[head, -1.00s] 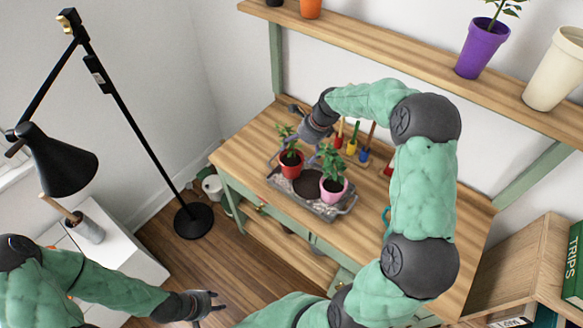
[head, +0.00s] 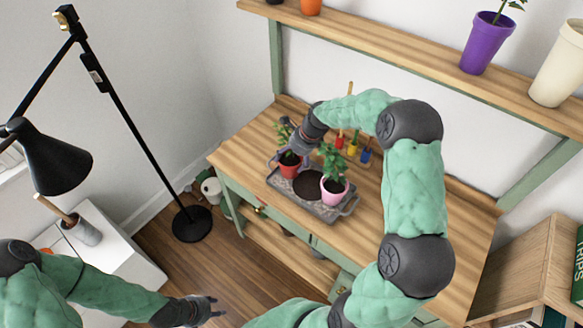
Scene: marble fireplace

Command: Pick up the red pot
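The red pot (head: 289,170) holds a green plant and stands in the left part of a grey tray (head: 305,206) on the wooden workbench. My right gripper (head: 295,147) reaches down from behind, right at the pot's upper right rim and its plant. Its fingers are partly hidden by leaves, so I cannot tell whether they touch the pot or how far they are apart. My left gripper (head: 214,306) is open and empty, low in front of the bench and well away from the pot.
A pink pot (head: 333,193) with a plant stands at the tray's right, beside dark soil (head: 307,184). Small colourful tools (head: 353,147) stand behind. A black floor lamp (head: 192,222) is at left. The bench's left end is clear.

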